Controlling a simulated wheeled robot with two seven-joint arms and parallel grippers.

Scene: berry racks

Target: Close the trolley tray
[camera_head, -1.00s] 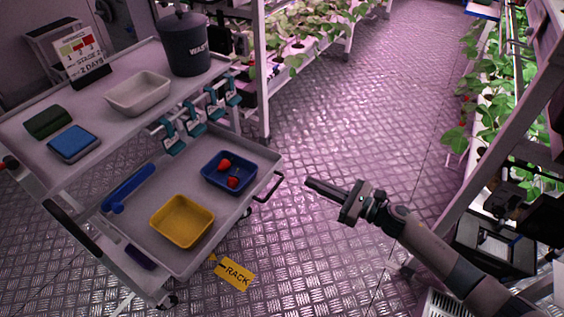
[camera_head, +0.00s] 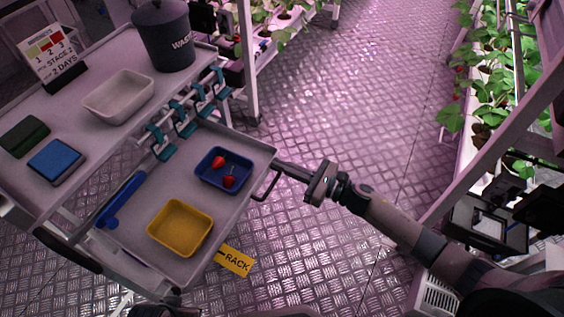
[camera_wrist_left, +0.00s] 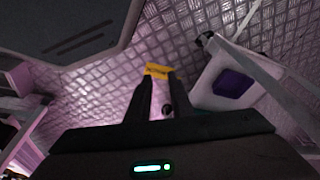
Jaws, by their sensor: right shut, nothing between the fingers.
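The trolley tray (camera_head: 197,190) is pulled out from under the trolley's top shelf in the head view. It holds a blue bin (camera_head: 222,169) with red berries, a yellow bin (camera_head: 180,227) and a blue tool (camera_head: 122,199). Its black handle (camera_head: 262,187) is on the right edge. My right gripper (camera_head: 279,165) is shut and empty, its fingertips at the tray's right edge by the handle; I cannot tell if they touch.
The trolley's top shelf (camera_head: 92,132) carries a white bin, a waste bucket (camera_head: 164,38), a sign and blue and green blocks. Teal clips (camera_head: 182,122) hang along its edge. Plant racks stand right and behind; the middle floor is clear.

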